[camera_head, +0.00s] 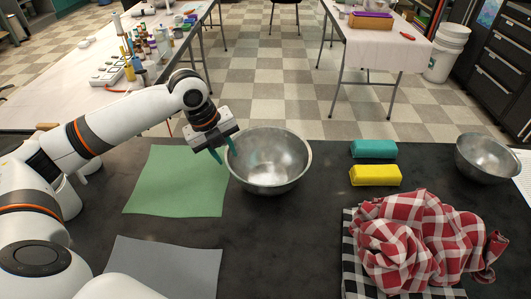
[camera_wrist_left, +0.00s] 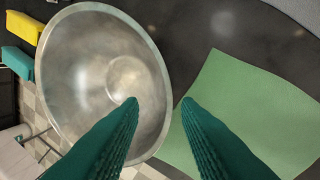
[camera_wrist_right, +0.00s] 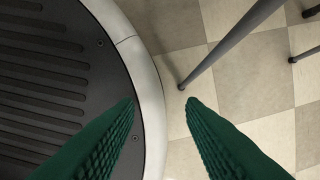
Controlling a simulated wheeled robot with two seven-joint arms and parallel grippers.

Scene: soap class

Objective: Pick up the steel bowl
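A large steel bowl (camera_head: 270,168) stands upright and empty on the dark table, right of the green sheet. It also shows in the left wrist view (camera_wrist_left: 95,75). My left gripper (camera_head: 224,152) is at the bowl's left rim, open. In the left wrist view, one finger overlaps the bowl and the other is over the table side, with the rim between the fingertips (camera_wrist_left: 160,100); whether they touch it I cannot tell. A smaller steel bowl (camera_head: 486,160) stands at the table's right. My right gripper (camera_wrist_right: 160,102) is open and empty, seen only in its wrist view, above the floor.
A green sheet (camera_head: 165,185) and a grey sheet (camera_head: 165,268) lie flat at the left. A teal block (camera_head: 374,149) and a yellow block (camera_head: 375,175) lie right of the large bowl. A red checked cloth (camera_head: 420,240) is crumpled at front right. The front middle is clear.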

